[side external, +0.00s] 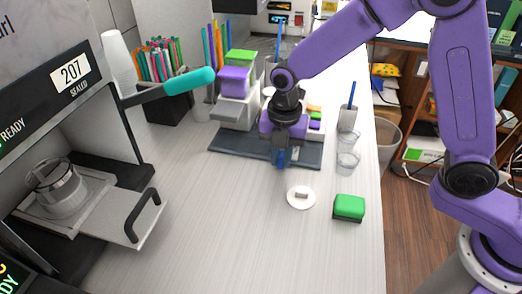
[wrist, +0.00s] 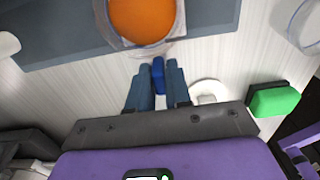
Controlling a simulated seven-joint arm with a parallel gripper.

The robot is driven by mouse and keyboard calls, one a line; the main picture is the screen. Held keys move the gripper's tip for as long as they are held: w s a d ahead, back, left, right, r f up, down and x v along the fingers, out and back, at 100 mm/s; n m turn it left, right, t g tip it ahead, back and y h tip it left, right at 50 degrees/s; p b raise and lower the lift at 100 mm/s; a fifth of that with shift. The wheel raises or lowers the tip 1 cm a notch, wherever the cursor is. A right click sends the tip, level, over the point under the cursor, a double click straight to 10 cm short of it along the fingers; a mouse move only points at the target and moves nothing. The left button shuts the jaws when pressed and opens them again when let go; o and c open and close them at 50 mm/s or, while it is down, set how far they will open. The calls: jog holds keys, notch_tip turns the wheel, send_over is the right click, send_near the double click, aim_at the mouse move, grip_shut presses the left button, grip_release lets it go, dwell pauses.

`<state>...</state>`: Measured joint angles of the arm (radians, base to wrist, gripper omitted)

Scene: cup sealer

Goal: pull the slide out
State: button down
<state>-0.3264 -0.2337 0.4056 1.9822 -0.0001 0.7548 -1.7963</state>
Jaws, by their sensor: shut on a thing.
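The sealer's slide (side external: 110,234) is a pale metal tray at the lower left in the side view, with a black handle (side external: 147,216) at its front edge. It sticks out of the machine (side external: 25,110). A clear cup (side external: 58,192) sits in a holder on it. My gripper (side external: 281,160) is well to the right of the slide, above the table and near a dark mat. In the wrist view, my gripper's fingers (wrist: 158,80) are shut on a small blue thing (wrist: 158,75). What it is I cannot tell. The slide's handle is not clear in the wrist view.
A teal-gripped lever (side external: 188,82) juts from the machine above the slide. A white disc (side external: 301,204) and a green block (side external: 349,207) lie on the table. An orange-filled round container (wrist: 142,18) is just beyond my fingers. The front table is clear.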

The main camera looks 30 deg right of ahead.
jog(key=shift+s+d, duration=1.15)
jog(key=shift+d, duration=0.05)
jog(key=c, duration=1.1)
grip_release()
jog(key=shift+c, duration=0.2)
jog(key=shift+r, duration=0.1)
jog(key=shift+r, duration=0.25)
notch_tip(320, 180, up, 17)
jog(key=shift+f, duration=0.1)
